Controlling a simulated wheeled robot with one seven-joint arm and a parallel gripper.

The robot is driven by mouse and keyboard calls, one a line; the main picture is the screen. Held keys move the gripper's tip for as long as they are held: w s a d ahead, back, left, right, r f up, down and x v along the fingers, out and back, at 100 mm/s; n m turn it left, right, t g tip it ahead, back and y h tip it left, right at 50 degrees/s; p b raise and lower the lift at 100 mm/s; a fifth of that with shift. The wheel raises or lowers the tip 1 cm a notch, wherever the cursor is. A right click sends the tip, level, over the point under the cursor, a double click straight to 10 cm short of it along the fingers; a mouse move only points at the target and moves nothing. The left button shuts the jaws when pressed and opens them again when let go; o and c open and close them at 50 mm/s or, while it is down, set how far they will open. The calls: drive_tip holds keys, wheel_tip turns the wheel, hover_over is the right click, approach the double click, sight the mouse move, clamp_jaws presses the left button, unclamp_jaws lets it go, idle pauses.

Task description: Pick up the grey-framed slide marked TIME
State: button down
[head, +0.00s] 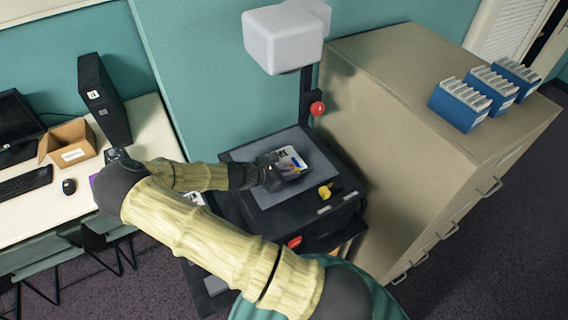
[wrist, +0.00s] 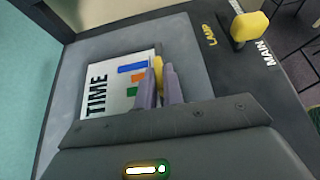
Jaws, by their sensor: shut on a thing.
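The slide marked TIME (wrist: 108,88) shows in the wrist view as a white sheet with black lettering and coloured bars. It lies over the grey plate (wrist: 190,60) of the dark projector. In the head view the slide (head: 292,158) is partly covered by my gripper (head: 274,172). In the wrist view my gripper (wrist: 160,88) has its fingers close together at the slide's right edge, shut on it, with a yellow piece showing between them. The slide's near edge is hidden behind the gripper. I cannot tell whether the slide touches the plate.
A yellow knob (wrist: 248,27) stands beside the lettering LAMP and MAIN. The projector's post with a red knob (head: 318,108) and white head (head: 284,40) rises behind the plate. A beige cabinet (head: 420,110) with blue slide boxes (head: 460,106) stands right, a desk (head: 150,130) left.

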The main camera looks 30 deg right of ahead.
drive_tip(key=shift+r, duration=0.1)
wheel_tip(320, 180, up, 10)
drive_tip(key=b, duration=0.3)
idle(0.5)
idle(0.6)
